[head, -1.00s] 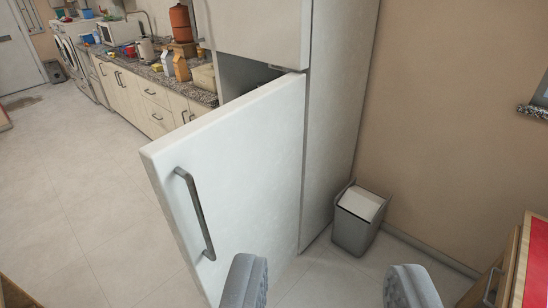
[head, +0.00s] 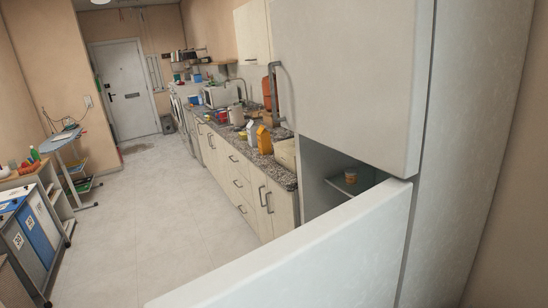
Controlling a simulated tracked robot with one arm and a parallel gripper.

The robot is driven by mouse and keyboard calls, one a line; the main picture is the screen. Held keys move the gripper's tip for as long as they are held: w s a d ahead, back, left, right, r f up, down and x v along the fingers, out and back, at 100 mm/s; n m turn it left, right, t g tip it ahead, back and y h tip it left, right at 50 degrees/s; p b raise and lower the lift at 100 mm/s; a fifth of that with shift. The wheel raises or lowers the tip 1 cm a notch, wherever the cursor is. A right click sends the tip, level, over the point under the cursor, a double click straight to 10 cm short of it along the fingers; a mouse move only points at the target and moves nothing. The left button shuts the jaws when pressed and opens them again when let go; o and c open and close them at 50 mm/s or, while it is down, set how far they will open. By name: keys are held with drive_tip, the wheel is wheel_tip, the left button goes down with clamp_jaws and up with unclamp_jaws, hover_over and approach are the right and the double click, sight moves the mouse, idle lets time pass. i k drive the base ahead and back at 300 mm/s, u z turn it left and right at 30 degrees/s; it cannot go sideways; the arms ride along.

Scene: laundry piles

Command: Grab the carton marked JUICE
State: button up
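The fridge door (head: 310,255) stands open across the bottom of the view. Only part of the fridge inside (head: 325,178) shows, with a small orange-and-white container (head: 350,177) on a shelf; the rest is hidden. My gripper is out of view.
The fridge's upper door (head: 350,75) is closed. Clear tiled floor (head: 165,215) runs along the counter to a white door (head: 123,85). Bins (head: 40,228), a shelf unit and a small desk (head: 68,140) line the left side.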

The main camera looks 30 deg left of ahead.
sight(263, 135)
drive_tip(key=u, duration=1.9)
drive_tip(key=i, duration=2.7)
drive_tip(key=z, duration=1.35)
drive_tip(key=i, duration=0.45)
drive_tip(key=z, duration=0.3)
